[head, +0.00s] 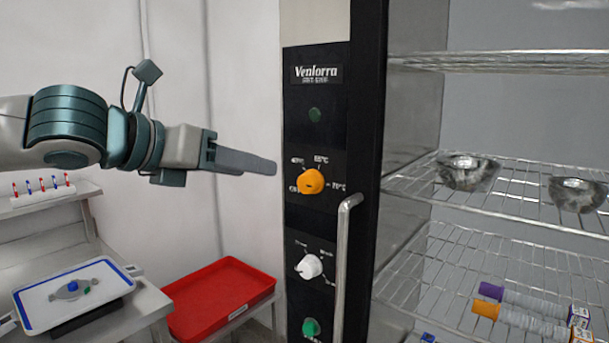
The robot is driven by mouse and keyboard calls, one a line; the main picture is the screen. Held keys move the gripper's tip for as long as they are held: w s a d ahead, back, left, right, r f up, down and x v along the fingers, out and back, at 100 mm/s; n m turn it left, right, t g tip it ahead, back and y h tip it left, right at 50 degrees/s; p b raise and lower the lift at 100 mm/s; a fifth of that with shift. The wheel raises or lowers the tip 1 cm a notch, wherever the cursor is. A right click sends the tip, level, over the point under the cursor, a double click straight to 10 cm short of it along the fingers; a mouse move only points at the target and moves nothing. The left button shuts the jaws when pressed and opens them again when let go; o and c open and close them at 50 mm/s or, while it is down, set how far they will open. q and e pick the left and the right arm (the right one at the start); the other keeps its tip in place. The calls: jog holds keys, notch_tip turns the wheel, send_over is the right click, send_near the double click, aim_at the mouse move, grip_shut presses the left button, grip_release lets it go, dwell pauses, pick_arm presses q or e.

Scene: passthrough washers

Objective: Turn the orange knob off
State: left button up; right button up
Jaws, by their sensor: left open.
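The orange knob (311,182) sits on the black control panel (316,130) of the washer, in the middle of the head view. Printed temperature marks surround it, and its small dark pointer mark is hard to read. My left gripper (272,168) comes in from the left with its fingers pointing right at the panel. It is seen side-on, open and empty. Its tips appear just left of the knob, with a small gap in the picture. My right gripper is not in view.
A vertical metal handle (342,265) stands right of the knobs. Wire shelves (520,205) hold metal bowls (467,171). A red tray (220,296) and white-blue tray (75,292) lie lower left.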

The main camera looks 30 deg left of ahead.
pick_arm(q)
jog(key=s, duration=0.1)
jog(key=s+m, duration=0.1)
jog(key=r, duration=0.1)
jog(key=shift+s+d+m+y, duration=0.3)
jog(key=shift+s+d+y, duration=0.1)
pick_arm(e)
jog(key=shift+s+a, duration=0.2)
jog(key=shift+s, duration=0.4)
pick_arm(q)
jog(key=shift+w+f, duration=0.1)
jog(key=shift+w, duration=0.1)
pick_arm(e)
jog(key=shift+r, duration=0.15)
pick_arm(q)
jog(key=p, duration=0.6)
send_near(304, 184)
jog(key=shift+w, duration=1.5)
jog(key=shift+w+d+f+p, duration=0.15)
jog(key=shift+w+f+p, duration=0.4)
jog(key=shift+w+p, duration=0.2)
jog(key=shift+w+d+f+p, duration=0.1)
jog(key=shift+w+f+p, duration=0.4)
jog(key=shift+w+p, duration=0.2)
jog(key=shift+w+f, duration=0.2)
jog(key=shift+w, duration=0.05)
jog(key=shift+x, duration=1.1)
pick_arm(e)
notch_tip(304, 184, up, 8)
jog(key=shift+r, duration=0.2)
